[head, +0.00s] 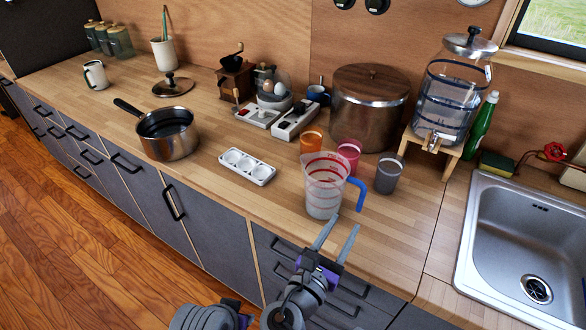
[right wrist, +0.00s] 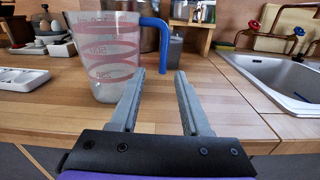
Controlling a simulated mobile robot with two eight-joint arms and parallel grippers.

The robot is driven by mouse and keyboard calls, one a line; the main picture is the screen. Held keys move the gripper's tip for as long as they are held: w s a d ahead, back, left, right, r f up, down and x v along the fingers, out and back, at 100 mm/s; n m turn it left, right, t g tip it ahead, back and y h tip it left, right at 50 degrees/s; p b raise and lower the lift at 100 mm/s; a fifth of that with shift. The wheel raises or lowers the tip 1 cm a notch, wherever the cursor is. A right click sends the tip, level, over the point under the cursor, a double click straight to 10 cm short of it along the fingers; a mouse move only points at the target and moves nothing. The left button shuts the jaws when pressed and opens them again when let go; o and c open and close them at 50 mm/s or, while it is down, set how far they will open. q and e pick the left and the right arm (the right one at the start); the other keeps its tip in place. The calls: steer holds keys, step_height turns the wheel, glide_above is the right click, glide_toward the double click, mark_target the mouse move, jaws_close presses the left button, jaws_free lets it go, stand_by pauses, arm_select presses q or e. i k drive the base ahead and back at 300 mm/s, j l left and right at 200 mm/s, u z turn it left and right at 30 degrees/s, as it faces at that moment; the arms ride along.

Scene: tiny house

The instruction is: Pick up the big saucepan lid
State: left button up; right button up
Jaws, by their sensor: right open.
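A round saucepan lid (head: 174,87) with a dark knob lies on the wooden counter in the head view, behind the metal saucepan (head: 170,142) with its dark handle. Whether it is glass or metal is hard to tell. My right gripper (head: 343,225) is open and empty at the counter's front edge, well to the right of and nearer than the lid. In the right wrist view, its two fingers (right wrist: 160,78) are apart with nothing between them. The lid does not show there. My left gripper's fingers are not visible.
A measuring jug (head: 322,190) with a blue handle stands just beyond my right gripper. A white egg tray (head: 247,167), several cups and a large lidded pot (head: 369,105) stand nearby. The sink (head: 530,235) is at right. Counter left of the saucepan is mostly clear.

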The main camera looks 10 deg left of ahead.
mark_target(170, 87)
steer(key=u, duration=1.25)
